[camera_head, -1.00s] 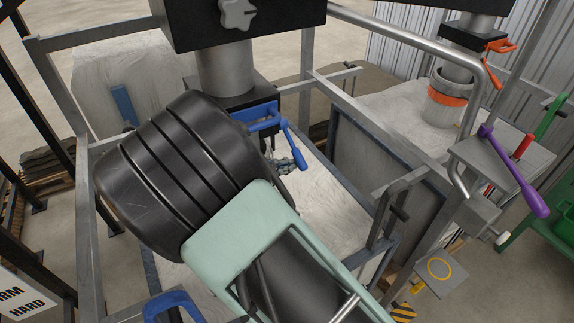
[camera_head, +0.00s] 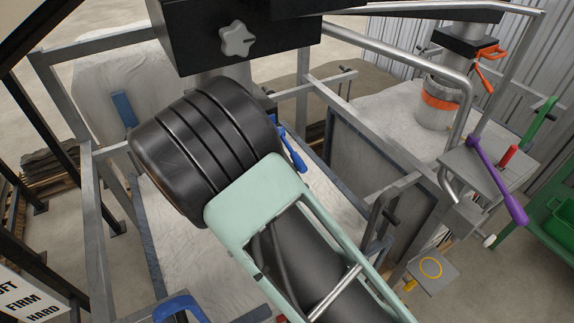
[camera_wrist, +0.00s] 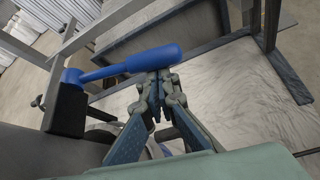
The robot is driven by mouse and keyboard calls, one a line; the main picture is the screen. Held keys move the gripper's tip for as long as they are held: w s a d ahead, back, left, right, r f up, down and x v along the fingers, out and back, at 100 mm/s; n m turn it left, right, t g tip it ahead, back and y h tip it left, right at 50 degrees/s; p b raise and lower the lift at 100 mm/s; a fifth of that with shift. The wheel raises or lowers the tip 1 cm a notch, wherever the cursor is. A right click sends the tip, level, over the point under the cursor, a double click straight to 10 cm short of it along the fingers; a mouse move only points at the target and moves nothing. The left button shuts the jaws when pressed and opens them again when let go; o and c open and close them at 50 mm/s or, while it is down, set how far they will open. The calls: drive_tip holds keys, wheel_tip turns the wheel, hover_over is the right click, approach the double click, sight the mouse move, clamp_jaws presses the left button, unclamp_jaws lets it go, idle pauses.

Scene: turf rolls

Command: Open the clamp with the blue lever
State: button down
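The blue lever (camera_wrist: 150,60) belongs to a clamp whose dark block (camera_wrist: 66,108) shows at the left of the wrist view. The lever's thick handle points right, across the tips of my gripper (camera_wrist: 157,82). The two fingers look closed together, with their tips at or just under the handle; I cannot tell whether they touch it. No part of the lever shows between the fingers. In the head view the blue lever (camera_head: 292,152) sticks out beside my dark arm, which hides my gripper and most of the clamp.
A metal frame (camera_head: 97,200) surrounds the spot. A purple lever (camera_head: 497,180), a red handle (camera_head: 508,156) and a green lever (camera_head: 541,118) stand at the right. An orange lever (camera_head: 485,77) is at the upper right. A blue handle (camera_head: 180,306) shows at the bottom.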

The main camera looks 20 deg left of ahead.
drive_tip(key=shift+s+d+r, duration=0.1)
drive_tip(key=shift+d+r, duration=0.05)
drive_tip(key=shift+r, duration=0.45)
drive_tip(key=shift+s+d+r, duration=0.1)
drive_tip(key=shift+d+r, duration=0.05)
drive_tip(key=shift+r, duration=0.45)
